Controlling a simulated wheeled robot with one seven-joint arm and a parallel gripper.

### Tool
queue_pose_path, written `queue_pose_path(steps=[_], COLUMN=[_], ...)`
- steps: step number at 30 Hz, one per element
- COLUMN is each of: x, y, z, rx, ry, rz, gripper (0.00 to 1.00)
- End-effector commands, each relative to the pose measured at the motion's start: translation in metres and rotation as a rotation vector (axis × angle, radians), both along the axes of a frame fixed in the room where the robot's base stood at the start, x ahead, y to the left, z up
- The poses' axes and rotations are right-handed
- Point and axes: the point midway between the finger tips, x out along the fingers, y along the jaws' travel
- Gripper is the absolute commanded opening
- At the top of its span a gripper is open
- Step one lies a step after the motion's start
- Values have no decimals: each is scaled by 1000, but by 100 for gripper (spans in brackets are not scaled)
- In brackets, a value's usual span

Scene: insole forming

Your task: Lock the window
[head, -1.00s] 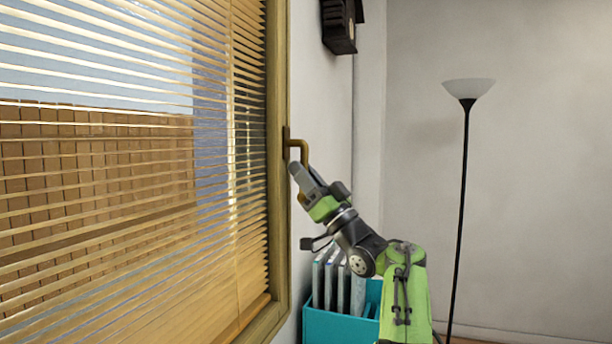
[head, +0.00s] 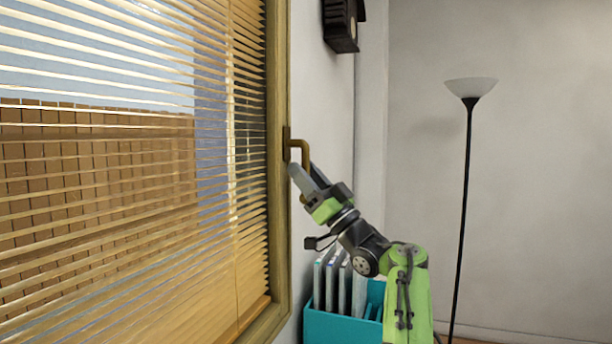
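The window (head: 280,228) fills the left side, with a wooden frame and slatted blinds over the glass. Its brass-coloured handle (head: 300,144) sits on the right side of the frame; it sticks out to the right and then bends downward. My gripper (head: 306,172) is at the lower part of the handle, coming from below right. Its two fingers look spread apart, one on the left and one on the right of the handle's lower end. The handle's lower end is partly hidden by the fingers, and I cannot tell whether they touch it.
A teal box (head: 340,328) with grey folders (head: 345,287) stands below my arm, against the wall. A dark wall-mounted box (head: 341,25) hangs above right of the handle. A floor lamp (head: 467,180) stands at the right. The wall between is bare.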

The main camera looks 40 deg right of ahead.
Motion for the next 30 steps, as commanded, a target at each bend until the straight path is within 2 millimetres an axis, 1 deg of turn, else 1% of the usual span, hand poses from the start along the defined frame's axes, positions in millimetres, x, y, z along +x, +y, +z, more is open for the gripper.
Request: queue_pose_path(steps=[5,8,11,15,19,24,29,30], x=[-1,-8,-23,-50,-75,-82,-92,-94], y=[0,-3,-9,-17,-25,-30,-28,-33], z=[-1,-10,-29,-59,-84,-90,-95,-100], rx=[0,0,2,4,5,13,1,12], ry=[0,0,2,2,-1,1,-4,1], rz=[1,-1,-3,-3,-3,-6,1,-4], gripper=[43,43,43,43,43,43,43,43])
